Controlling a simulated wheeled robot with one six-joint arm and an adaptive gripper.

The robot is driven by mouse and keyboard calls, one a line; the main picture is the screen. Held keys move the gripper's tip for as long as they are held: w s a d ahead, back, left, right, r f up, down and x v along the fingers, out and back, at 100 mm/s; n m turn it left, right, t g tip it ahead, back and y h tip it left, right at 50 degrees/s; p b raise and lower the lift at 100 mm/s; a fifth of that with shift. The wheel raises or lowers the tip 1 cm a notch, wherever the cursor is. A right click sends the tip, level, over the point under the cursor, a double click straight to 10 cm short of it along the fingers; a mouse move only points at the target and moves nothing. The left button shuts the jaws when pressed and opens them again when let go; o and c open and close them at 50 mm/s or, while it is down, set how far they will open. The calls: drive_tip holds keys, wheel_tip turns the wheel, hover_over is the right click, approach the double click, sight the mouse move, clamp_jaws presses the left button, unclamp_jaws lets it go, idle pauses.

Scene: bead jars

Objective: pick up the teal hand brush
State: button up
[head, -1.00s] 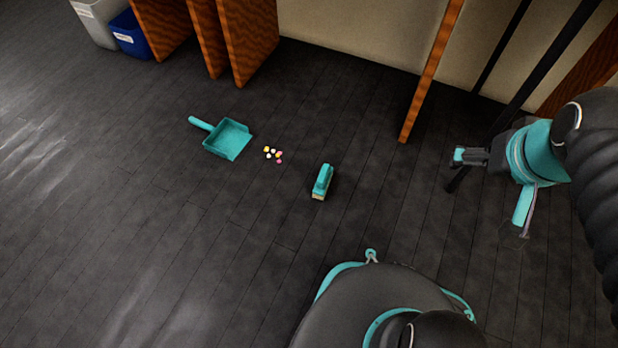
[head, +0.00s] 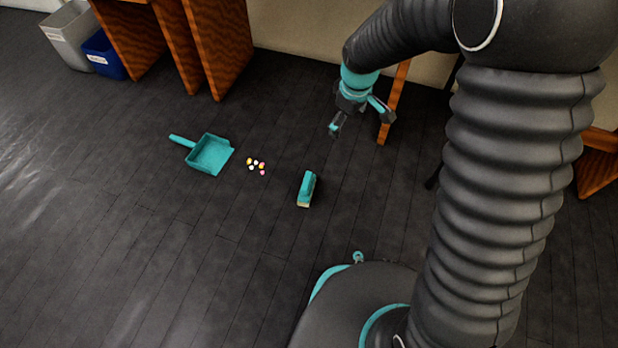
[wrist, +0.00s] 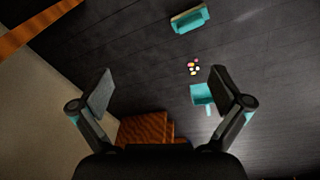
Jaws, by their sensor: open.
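The teal hand brush (head: 307,187) lies on the dark floor in the middle of the head view, its pale bristles toward the bottom of the picture. It also shows in the wrist view (wrist: 190,19), near the top edge. My gripper (head: 335,129) is above the floor, beyond the brush and a little to its right in the head view, apart from it. In the wrist view my gripper (wrist: 162,90) has its two fingers spread wide with nothing between them.
A teal dustpan (head: 209,154) lies left of the brush, with several small coloured beads (head: 256,166) between them. Wooden furniture panels (head: 215,45) stand along the wall. A blue bin (head: 104,54) and a grey bin (head: 68,36) are at the upper left.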

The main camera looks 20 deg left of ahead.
drive_tip(key=s+a+f+n+g+p, duration=0.1)
drive_tip(key=a+f+n, duration=0.3)
drive_tip(key=f, duration=0.5)
drive_tip(key=a+f+n, duration=0.1)
drive_tip(key=a+f, duration=0.5)
drive_tip(key=f, duration=0.3)
drive_tip(key=b, duration=0.1)
hover_over(307, 180)
drive_tip(key=shift+h, duration=0.3)
wheel_tip(307, 180, down, 8)
drive_tip(key=shift+w+r, duration=0.15)
drive_tip(key=shift+r, duration=0.05)
drive_tip(key=shift+s+f+b, duration=0.2)
drive_tip(key=shift+f+b, duration=0.3)
drive_tip(key=shift+f, duration=2.75)
drive_tip(key=c, duration=1.1)
